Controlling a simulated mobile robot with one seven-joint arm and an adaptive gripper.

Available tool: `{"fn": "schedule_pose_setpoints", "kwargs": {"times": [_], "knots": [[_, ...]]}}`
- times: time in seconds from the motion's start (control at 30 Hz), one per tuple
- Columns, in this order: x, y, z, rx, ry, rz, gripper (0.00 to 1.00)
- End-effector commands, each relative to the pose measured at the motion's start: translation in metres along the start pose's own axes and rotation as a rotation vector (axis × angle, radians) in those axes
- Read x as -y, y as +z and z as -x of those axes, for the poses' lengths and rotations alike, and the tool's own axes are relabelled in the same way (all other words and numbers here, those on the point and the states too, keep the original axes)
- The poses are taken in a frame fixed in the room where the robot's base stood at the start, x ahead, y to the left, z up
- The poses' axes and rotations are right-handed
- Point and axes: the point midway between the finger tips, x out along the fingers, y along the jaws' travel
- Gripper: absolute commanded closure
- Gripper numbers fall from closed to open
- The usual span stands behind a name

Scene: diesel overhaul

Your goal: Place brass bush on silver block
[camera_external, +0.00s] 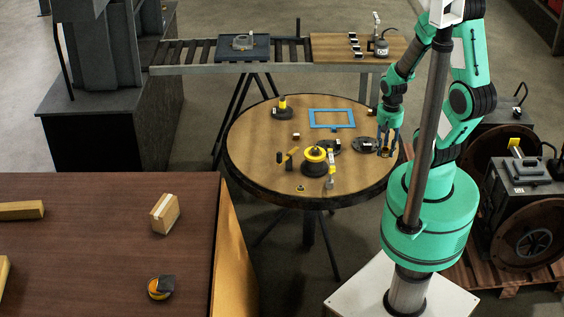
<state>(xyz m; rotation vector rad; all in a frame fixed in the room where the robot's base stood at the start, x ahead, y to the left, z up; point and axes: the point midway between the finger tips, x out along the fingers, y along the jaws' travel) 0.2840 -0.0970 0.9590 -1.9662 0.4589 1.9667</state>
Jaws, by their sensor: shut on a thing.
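My gripper (388,150) points down over the right edge of the round wooden table (250,150). It is shut on a small brownish-gold thing (385,153), which looks like the brass bush; the fingers partly hide it. I cannot tell whether it touches the table. A small pale grey piece (330,183) near the table's front, beside yellow parts, may be the silver block, but it is too small to be sure. A dark disc (362,145) with a pale piece on it lies just left of my gripper.
A yellow-topped dark round part (315,165) stands mid-table. A blue frame (331,126) lies behind it, and a dark base with a yellow cylinder (282,104) stands at back left. A roller conveyor (200,55) runs behind. The table's left side is mostly clear.

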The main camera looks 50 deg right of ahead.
Motion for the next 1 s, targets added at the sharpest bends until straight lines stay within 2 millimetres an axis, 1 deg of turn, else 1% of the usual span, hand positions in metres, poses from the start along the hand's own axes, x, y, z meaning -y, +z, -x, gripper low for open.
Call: {"fn": "schedule_pose_setpoints", "kwargs": {"times": [0.23,0.37,0.5,0.67,0.8,0.87,1.0], "knots": [[0.018,-0.026,0.009,0.000,0.000,0.039,1.00],[0.034,-0.047,0.017,-0.001,0.000,0.070,1.00],[0.060,-0.074,0.026,0.000,0.000,0.114,1.00],[0.095,-0.104,0.035,0.001,0.000,0.166,1.00],[0.129,-0.128,0.043,-0.001,0.000,0.210,1.00],[0.144,-0.136,0.045,0.000,0.000,0.229,1.00],[0.183,-0.155,0.051,0.000,0.000,0.275,1.00]]}}
